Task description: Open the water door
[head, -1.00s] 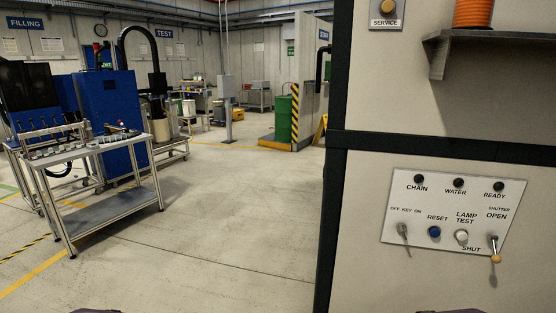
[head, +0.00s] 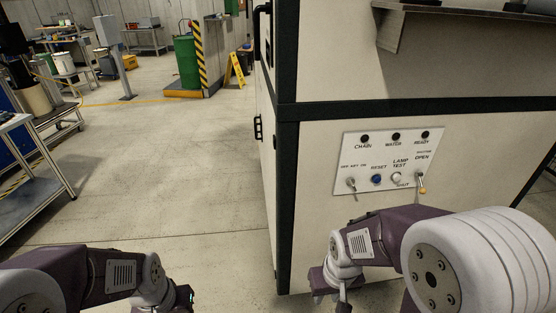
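A beige cabinet with black edging (head: 340,230) stands at the right. A black handle (head: 258,128) shows on the cabinet's left side; no door there is readably labelled water. My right gripper (head: 341,302) is below the panel, apart from it and cut by the bottom edge. My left gripper (head: 188,298) is low, mostly hidden behind its wrist. Neither gripper's opening can be read.
A grey shelf (head: 450,25) juts from the cabinet above the panel. Clear floor (head: 180,180) lies left of the cabinet. A metal trolley (head: 35,180) stands at the far left. A green drum (head: 187,62) and a yellow floor sign (head: 235,70) stand farther back.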

